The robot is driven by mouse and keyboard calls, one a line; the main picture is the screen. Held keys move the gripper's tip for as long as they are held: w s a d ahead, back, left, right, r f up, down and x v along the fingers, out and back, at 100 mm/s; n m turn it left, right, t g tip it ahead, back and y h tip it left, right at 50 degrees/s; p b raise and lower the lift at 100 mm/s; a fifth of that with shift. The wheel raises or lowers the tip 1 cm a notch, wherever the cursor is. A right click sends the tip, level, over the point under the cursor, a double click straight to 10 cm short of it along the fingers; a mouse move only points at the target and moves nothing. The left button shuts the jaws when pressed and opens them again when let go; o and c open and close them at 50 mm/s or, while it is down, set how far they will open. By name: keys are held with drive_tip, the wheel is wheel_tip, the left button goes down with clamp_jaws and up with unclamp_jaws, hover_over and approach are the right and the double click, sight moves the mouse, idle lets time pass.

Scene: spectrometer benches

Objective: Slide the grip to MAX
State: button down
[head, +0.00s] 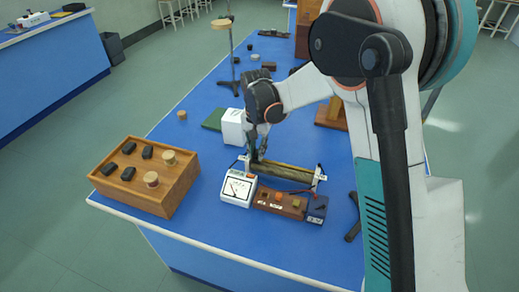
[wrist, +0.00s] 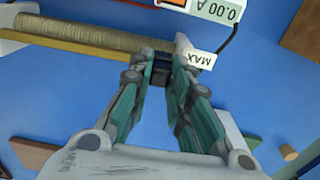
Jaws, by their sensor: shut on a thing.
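The sliding rheostat (head: 285,172) lies on the blue bench, with its wound coil (wrist: 95,36) and a yellowish rod along it in the wrist view. A white label reading MAX (wrist: 202,59) is at the coil's right end in the wrist view. My gripper (head: 257,156) is at the left end of the rheostat in the head view. In the wrist view its fingertips (wrist: 160,68) are shut on the dark grip (wrist: 161,72), close beside the MAX end. The fingers hide part of the grip, so I cannot tell whether it touches the end stop.
A white meter (head: 238,190) and a brown switch board (head: 279,202) stand in front of the rheostat. The meter's display reads 0.00 A (wrist: 217,9). A white box (head: 232,127) stands behind my gripper. A wooden box (head: 128,192) with knobs is at the left.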

sight(256, 150)
drive_tip(key=c, duration=1.5)
unclamp_jaws()
drive_tip(key=shift+w+a, duration=0.1)
drive_tip(key=shift+a, duration=0.25)
drive_tip(key=shift+d, duration=0.1)
wheel_tip(256, 150, up, 12)
drive_tip(key=shift+r, duration=0.1)
